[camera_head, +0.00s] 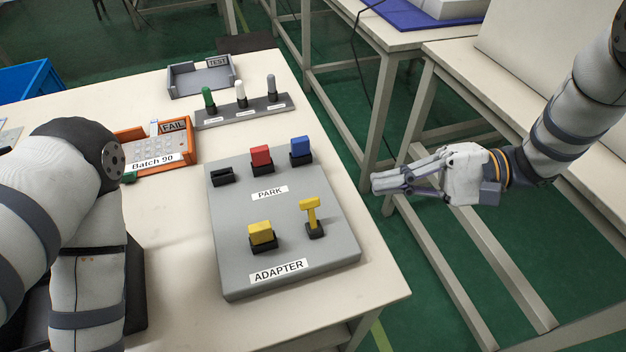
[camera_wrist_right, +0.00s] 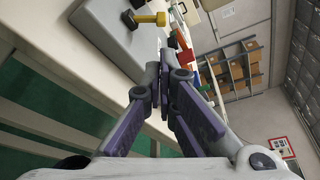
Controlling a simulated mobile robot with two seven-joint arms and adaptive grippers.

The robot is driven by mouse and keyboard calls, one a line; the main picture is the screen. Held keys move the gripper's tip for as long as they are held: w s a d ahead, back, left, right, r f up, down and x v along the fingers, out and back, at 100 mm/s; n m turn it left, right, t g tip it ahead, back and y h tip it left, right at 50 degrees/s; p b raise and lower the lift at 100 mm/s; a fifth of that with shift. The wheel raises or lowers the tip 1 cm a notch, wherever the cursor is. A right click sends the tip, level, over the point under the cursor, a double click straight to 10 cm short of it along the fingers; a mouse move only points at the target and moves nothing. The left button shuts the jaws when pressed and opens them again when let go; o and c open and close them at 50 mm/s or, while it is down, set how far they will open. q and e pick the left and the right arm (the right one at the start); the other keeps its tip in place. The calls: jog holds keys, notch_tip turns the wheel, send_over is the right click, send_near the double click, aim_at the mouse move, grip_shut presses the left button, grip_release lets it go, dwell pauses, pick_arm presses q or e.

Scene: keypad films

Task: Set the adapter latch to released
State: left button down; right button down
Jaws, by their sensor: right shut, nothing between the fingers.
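A grey panel (camera_head: 235,205) lies on the table, with an "ADAPTER" label (camera_head: 278,271) near its front edge. A yellow T-shaped latch (camera_head: 312,216) stands upright from a black base at the panel's right; it also shows in the right wrist view (camera_wrist_right: 151,20). A yellow block (camera_head: 261,234) sits in a black holder to its left. My right gripper (camera_head: 376,184) is shut and empty, off the table's right edge, to the right of the latch and apart from it. It also shows in the right wrist view (camera_wrist_right: 164,80). My left gripper is not visible.
Red (camera_head: 261,156) and blue (camera_head: 301,147) blocks sit behind the "PARK" label, beside an empty black holder (camera_head: 222,176). A rack with green, white and grey pegs (camera_head: 243,112) stands behind. An orange "FAIL" tray (camera_head: 188,143) is at left. Free space lies right of the table.

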aim_at(323, 204)
jog(key=a, duration=0.3)
jog(key=a+f, duration=0.1)
jog(key=a, duration=0.5)
jog(key=shift+s+a+f, duration=0.15)
jog(key=shift+a+f, duration=0.2)
jog(key=shift+a, duration=0.1)
